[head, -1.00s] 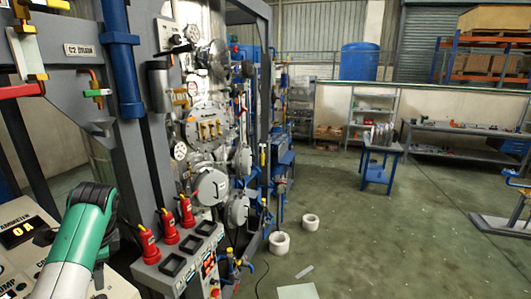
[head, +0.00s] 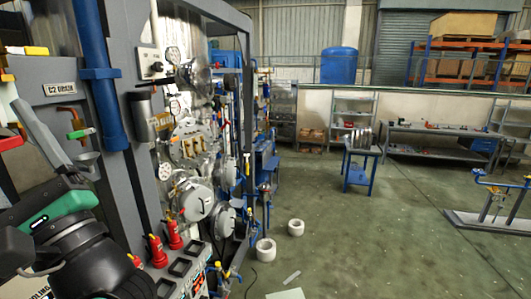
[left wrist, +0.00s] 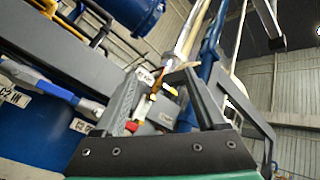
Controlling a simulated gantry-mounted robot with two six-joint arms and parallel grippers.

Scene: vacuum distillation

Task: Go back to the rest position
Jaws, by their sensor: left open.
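My left arm enters the head view at the lower left, with a green and black wrist (head: 68,215) in front of the grey rig. My left gripper (left wrist: 158,85) shows in the left wrist view with two dark fingers spread apart. Nothing is held between them; valve parts and pipes of the rig show behind the gap. In the head view a dark finger-like part of it rises beside the rig's left side, close to a red handle (head: 10,143) in the picture; whether they touch cannot be told. My right gripper is not in view.
The grey rig frame (head: 66,91) carries a blue pipe (head: 98,80), a green handle (head: 80,133) and red knobs (head: 174,234). White rolls (head: 266,250) lie on the floor. A blue table (head: 359,165) stands farther back.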

